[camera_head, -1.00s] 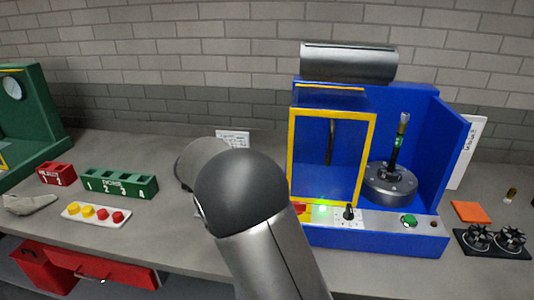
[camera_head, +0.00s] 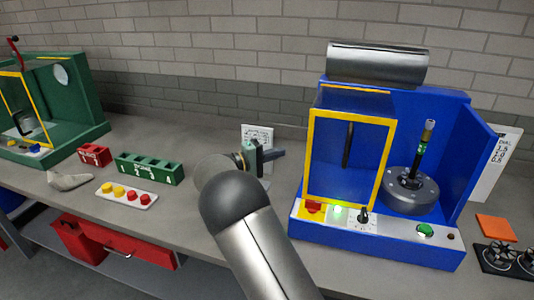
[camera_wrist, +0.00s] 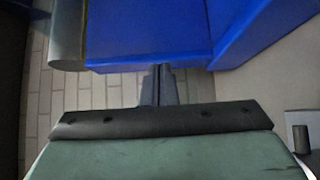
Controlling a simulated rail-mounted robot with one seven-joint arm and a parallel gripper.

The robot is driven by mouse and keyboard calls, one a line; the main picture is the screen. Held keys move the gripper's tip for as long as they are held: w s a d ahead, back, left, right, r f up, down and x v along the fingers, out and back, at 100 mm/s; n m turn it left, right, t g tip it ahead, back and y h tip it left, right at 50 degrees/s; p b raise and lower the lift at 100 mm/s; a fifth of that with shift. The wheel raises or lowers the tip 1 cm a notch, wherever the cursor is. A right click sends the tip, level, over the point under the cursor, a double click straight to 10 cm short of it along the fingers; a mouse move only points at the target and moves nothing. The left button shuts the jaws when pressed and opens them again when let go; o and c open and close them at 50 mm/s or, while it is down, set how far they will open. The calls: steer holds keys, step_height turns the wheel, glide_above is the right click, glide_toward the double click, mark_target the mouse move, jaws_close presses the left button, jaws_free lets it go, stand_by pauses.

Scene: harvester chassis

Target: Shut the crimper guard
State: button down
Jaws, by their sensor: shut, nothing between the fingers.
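A blue machine (camera_head: 345,222) stands at the right of the bench, with a yellow-framed guard (camera_head: 308,160) at its left front. The guard spans the left half of the front. The right half is open and shows a round grey base with an upright dark tool (camera_head: 412,190). No label in view says which machine is the crimper. My gripper (camera_head: 281,153) is left of the blue machine, apart from the guard, fingers pointing right. In the wrist view its fingers (camera_wrist: 158,84) are together and empty, with blue panels (camera_wrist: 150,35) beyond.
A green machine (camera_head: 85,105) with another yellow frame stands at far left. Red (camera_head: 94,155) and green (camera_head: 150,168) number blocks and a button strip (camera_head: 127,195) lie between. A grey cylinder (camera_head: 375,64) tops the blue machine. An orange pad (camera_head: 496,228) lies right.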

steer(key=d+p, duration=0.2)
steer(key=d, duration=0.5)
